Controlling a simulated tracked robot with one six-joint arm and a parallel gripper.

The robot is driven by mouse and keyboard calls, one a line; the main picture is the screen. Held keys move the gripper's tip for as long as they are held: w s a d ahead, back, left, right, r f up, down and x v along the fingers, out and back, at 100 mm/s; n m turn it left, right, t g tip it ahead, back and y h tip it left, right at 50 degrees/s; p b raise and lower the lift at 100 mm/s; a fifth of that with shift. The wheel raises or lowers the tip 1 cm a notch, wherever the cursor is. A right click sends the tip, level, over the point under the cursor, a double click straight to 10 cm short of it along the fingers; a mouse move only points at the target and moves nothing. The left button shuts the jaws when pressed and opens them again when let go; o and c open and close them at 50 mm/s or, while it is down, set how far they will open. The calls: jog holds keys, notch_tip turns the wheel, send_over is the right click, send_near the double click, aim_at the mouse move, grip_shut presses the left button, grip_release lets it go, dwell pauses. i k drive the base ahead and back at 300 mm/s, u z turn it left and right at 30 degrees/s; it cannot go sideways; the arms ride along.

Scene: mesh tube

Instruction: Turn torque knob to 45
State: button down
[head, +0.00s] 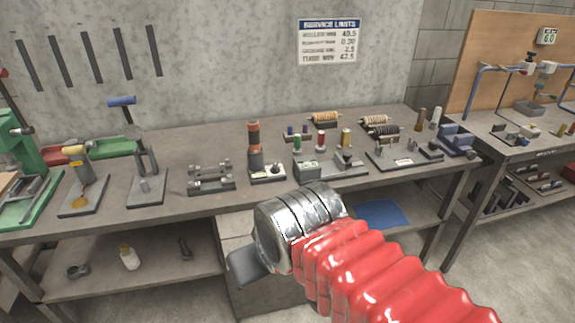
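I cannot pick out the torque knob for certain, and no 45 mark is readable. Several small fixtures stand on the grey bench (225,205). One has a red and dark upright column (254,140) on a base with a small pale face (266,172). Another, with a blue top handle (122,101), stands further left. My gripper (244,267) is at the lower middle, in front of the bench, apart from these fixtures. Its wrist hides most of it; only a dark finger part shows, so its opening cannot be told.
A wall sign (329,41) reads "Service Limits"; its lines are mostly blurred. A green vise-like machine (20,150) stands at far left. Coil spools (324,118) stand at the back of the bench. A lower shelf (150,275) holds a bottle (129,257). A second bench (520,150) is at right.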

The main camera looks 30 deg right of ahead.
aim_at(274, 170)
jog(key=z, duration=0.15)
jog(key=i, duration=1.1)
jog(key=u, duration=0.15)
